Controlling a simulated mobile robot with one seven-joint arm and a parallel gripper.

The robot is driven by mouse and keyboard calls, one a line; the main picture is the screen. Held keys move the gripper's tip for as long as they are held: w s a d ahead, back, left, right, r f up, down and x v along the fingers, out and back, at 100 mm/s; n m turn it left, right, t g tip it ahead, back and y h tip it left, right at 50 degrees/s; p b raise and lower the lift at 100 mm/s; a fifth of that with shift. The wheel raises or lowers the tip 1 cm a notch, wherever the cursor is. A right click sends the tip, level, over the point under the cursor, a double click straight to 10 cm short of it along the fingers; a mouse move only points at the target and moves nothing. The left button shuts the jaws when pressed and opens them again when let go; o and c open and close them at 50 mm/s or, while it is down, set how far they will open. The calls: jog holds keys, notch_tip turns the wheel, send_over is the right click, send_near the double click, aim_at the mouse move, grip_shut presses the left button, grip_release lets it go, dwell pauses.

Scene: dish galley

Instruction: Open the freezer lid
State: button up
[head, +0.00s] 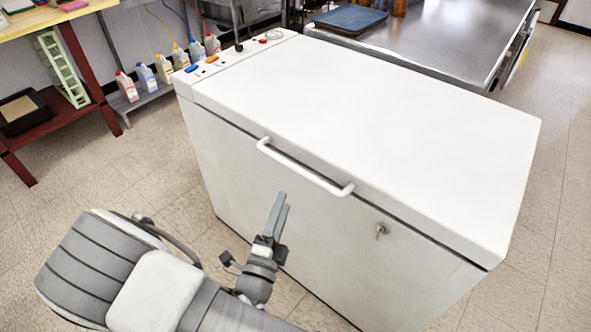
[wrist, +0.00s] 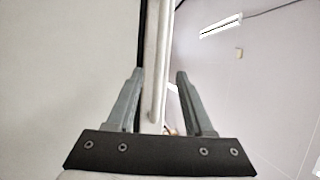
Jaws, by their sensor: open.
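The white chest freezer (head: 290,215) stands in the middle of the head view, with its flat lid (head: 370,110) down. A white bar handle (head: 300,168) runs along the lid's front edge. My gripper (head: 281,196) is in front of the freezer, a little below the handle in the head view. In the wrist view my gripper (wrist: 160,72) is open, and the handle (wrist: 157,70) shows in line with the space between its fingers. I cannot tell whether the handle lies between the fingertips or beyond them. No finger is seen touching it.
A lock with a key (head: 381,230) is on the freezer front, right of the handle. A steel table (head: 440,45) stands close behind the freezer. Several bottles (head: 163,68) stand on a low shelf at back left, near a wooden table (head: 50,18). Tiled floor is clear at right.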

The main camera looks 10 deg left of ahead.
aim_at(295, 167)
jog(key=b+x, duration=0.1)
jog(key=x, duration=1)
grip_shut()
dwell(1.1)
